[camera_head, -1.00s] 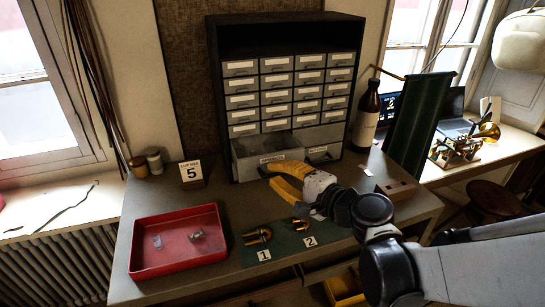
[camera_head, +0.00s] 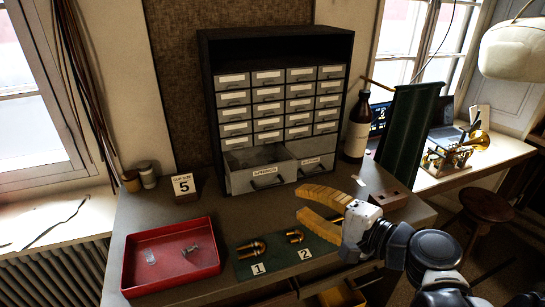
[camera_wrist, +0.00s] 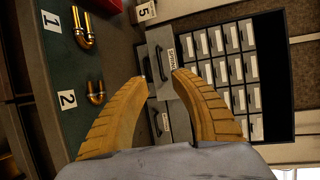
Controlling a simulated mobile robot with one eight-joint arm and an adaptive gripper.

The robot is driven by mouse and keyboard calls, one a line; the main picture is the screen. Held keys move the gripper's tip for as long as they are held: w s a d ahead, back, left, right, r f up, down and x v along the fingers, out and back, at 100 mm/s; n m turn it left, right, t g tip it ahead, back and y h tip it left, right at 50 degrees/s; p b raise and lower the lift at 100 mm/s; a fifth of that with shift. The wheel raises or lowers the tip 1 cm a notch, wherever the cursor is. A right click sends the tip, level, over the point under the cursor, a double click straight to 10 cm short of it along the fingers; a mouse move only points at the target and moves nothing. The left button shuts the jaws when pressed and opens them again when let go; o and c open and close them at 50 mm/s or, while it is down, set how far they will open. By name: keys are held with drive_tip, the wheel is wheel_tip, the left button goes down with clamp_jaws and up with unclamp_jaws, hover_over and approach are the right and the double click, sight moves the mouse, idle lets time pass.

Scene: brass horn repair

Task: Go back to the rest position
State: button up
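My gripper (camera_head: 299,202) is over the right part of the bench, in front of the drawer cabinet (camera_head: 204,90). Its two yellow fingers are apart with nothing between them. In the wrist view my gripper (camera_wrist: 160,77) is also open and empty, its fingers pointing toward the cabinet's lower drawers. The lower left drawer (camera_head: 265,178), with a label, is pulled partly out; its contents are hard to make out. The fingers appear apart from the drawer. The lower right drawer (camera_head: 316,166) looks shut.
A red tray (camera_head: 140,285) holds a clear piece and a grey metal piece. Brass U-shaped parts (camera_head: 251,250) lie on a green mat (camera_head: 290,263) beside cards 1 and 2. A brown bottle (camera_head: 357,125) and a wooden block (camera_head: 391,195) stand at right. A number 5 card (camera_head: 183,185) is at left.

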drive_tip(key=shift+s+d+r, duration=0.1)
drive_tip(key=shift+s+d, duration=0.25)
drive_tip(key=shift+s, duration=0.05)
drive_tip(key=f, duration=0.1)
drive_tip(key=s+f+n+g, duration=0.1)
drive_tip(key=a+f+n+g+h, duration=0.1)
drive_tip(key=shift+s+f, duration=0.15)
drive_tip(key=shift+s, duration=0.05)
drive_tip(key=s+d+f+n+g+h, duration=0.3)
drive_tip(key=s+d+f+n+h, duration=0.1)
drive_tip(key=s+d+n+h, duration=0.45)
wheel_tip(320, 180, down, 10)
drive_tip(key=b, duration=1)
drive_tip(key=shift+w+d, duration=0.35)
drive_tip(key=shift+w, duration=0.05)
drive_tip(key=shift+n+h, duration=0.25)
